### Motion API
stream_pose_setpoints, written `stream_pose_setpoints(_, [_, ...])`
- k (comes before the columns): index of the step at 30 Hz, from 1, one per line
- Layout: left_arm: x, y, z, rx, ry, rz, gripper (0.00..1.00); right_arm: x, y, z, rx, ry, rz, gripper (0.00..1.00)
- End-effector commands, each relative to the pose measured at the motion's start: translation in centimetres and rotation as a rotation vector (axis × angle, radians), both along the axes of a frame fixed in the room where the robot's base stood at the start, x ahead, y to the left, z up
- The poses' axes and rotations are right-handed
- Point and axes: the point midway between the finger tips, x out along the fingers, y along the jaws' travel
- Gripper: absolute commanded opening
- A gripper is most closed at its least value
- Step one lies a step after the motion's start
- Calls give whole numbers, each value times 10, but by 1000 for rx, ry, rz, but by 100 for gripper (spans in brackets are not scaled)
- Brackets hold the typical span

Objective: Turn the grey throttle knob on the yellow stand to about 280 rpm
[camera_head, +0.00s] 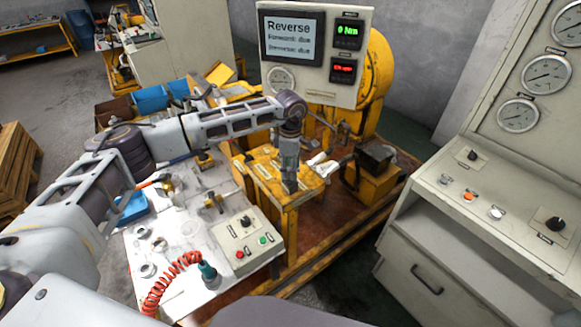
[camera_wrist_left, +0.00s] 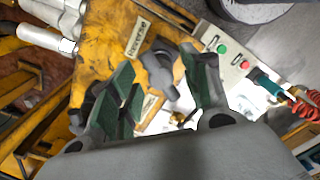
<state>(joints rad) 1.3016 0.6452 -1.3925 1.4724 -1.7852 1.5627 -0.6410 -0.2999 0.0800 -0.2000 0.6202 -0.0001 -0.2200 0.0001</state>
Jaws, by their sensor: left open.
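The yellow stand (camera_head: 291,201) is in the middle of the head view, and its top fills the upper left of the left wrist view (camera_wrist_left: 98,45). The grey throttle knob (camera_wrist_left: 158,72) shows in the left wrist view between the green-padded fingers of my left gripper (camera_wrist_left: 160,64). The fingers are open with a gap on each side of the knob. In the head view my left gripper (camera_head: 290,178) points down over the stand top and hides the knob. The display panel (camera_head: 291,37) reads "Reverse"; its red readout is too small to read. My right gripper is not in view.
A white workbench (camera_head: 180,240) left of the stand carries a control box (camera_head: 243,238) with buttons and a coiled red hose (camera_head: 170,280). A grey console (camera_head: 480,165) with gauges stands at the right. Silver fittings (camera_head: 322,166) lie beside the gripper.

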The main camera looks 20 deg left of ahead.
Motion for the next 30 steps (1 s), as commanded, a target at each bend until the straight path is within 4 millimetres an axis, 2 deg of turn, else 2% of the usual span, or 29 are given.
stream_pose_setpoints(11, [0,0,-4,0,0,0,47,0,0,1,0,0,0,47])
stream_pose_setpoints(22, [0,0,-4,0,0,0,2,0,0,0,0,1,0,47])
stream_pose_setpoints(23, [0,0,-4,0,0,0,0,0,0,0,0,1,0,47])
stream_pose_setpoints(30, [0,0,-5,-1,0,-20,0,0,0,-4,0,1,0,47])
